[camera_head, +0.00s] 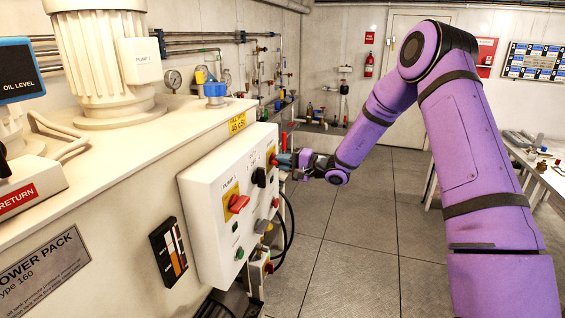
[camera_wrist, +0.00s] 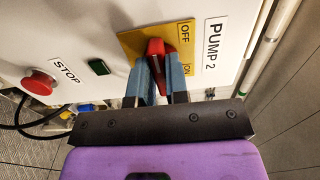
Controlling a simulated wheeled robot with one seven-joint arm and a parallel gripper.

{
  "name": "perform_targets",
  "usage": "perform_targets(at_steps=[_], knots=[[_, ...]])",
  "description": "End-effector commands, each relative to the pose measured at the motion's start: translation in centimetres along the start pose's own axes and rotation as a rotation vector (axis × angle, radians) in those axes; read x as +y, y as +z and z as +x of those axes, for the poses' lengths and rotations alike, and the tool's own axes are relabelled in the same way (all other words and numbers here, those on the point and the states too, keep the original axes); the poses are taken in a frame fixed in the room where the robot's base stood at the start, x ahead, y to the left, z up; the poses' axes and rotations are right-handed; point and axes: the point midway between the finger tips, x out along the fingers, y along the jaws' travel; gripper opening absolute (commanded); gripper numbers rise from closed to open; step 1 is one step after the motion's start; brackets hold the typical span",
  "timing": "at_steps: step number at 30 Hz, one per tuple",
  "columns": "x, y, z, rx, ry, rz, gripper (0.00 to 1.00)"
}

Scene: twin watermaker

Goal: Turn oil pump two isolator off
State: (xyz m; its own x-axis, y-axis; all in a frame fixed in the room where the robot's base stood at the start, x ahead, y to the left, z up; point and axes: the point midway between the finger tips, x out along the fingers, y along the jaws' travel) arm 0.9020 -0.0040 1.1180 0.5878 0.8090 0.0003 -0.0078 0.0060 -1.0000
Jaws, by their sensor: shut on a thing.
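The pump 2 isolator is a red rotary handle (camera_wrist: 155,48) on a yellow plate (camera_wrist: 130,40) beside a PUMP 2 label (camera_wrist: 215,44). OFF is printed at the plate's upper right and ON lower right in the wrist view. My gripper (camera_wrist: 158,75) is shut on the red handle, a blue-grey finger on each side. The fingers hide part of the handle, so I cannot tell which mark it points to. In the head view my gripper (camera_head: 284,161) is at the far end of the white control box (camera_head: 205,185).
The pump 1 isolator (camera_head: 238,203) is a similar red handle nearer on the box. A red STOP button (camera_wrist: 39,82) and a green button (camera_wrist: 97,67) are near my gripper. Black cables (camera_head: 291,225) loop beside the box. The floor (camera_head: 345,260) to the right is clear.

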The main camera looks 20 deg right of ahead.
Motion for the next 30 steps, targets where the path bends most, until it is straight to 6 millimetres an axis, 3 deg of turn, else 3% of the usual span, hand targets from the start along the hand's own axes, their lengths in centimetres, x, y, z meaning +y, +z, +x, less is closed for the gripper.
perform_targets(at_steps=[16, 17, 20, 30], knots=[[0.15, -0.01, -0.09, 0.001, 0.003, -0.026, 0.0], [0.16, -0.01, -0.09, 0.001, 0.003, -0.026, 0.17], [0.14, -0.01, -0.08, 0.0, 0.002, -0.026, 0.4], [0.07, -0.03, -0.34, 0.001, 0.001, -0.025, 0.4]])
